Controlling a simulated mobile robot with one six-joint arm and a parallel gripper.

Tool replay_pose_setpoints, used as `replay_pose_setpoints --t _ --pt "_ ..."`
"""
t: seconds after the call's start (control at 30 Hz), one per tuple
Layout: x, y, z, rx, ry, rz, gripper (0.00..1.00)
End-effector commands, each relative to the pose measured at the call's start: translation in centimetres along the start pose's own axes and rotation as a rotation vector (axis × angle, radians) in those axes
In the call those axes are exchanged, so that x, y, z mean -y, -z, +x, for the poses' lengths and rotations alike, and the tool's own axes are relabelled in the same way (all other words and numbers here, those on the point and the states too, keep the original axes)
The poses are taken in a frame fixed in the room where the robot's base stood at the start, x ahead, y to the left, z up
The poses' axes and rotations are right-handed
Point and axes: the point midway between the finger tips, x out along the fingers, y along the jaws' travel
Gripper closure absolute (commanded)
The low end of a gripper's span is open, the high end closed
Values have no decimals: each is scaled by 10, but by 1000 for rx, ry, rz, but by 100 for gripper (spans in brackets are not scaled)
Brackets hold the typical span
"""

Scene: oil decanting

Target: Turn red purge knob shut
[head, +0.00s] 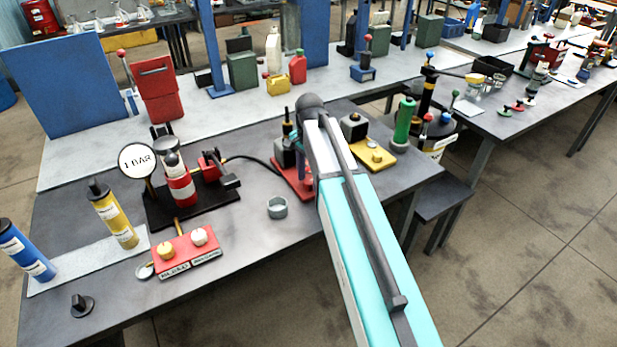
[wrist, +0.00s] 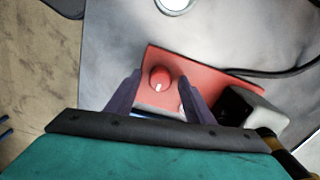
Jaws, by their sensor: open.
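The red purge knob (wrist: 160,79) is a round red knob with a white mark, on a red plate (wrist: 196,66) in the wrist view. My gripper (wrist: 160,77) is open, with its two dark fingers on either side of the knob in that view. I cannot tell whether the fingers reach down to the knob's height. In the head view the red plate (head: 286,179) lies on the dark bench, and my arm hides its right part. The knob and my gripper's fingertips cannot be made out clearly there.
A dark block with a grey side (wrist: 262,103) stands on the plate's right, and a black hose (wrist: 270,74) runs to it. A grey ring-shaped cup (head: 277,207) stands left of my arm. A yellow plate (head: 373,156) lies to the right.

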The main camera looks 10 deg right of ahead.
Motion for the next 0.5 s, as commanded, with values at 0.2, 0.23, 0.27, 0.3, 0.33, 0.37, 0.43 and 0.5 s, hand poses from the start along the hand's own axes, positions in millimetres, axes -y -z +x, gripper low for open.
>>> replay_pose_setpoints --t 0.2,0.23,0.27,0.3,0.33,0.37,0.43,0.5 --pt "0 0 0 0 0 -1 59" --pt "0 0 0 0 0 -1 64" --pt "0 0 0 0 0 -1 69" --pt "0 0 0 0 0 -1 76" --pt "0 0 0 0 0 -1 81" --pt "0 0 0 0 0 -1 86" --pt "0 -1 0 0 0 -1 93" --pt "0 -1 0 0 0 -2 93"
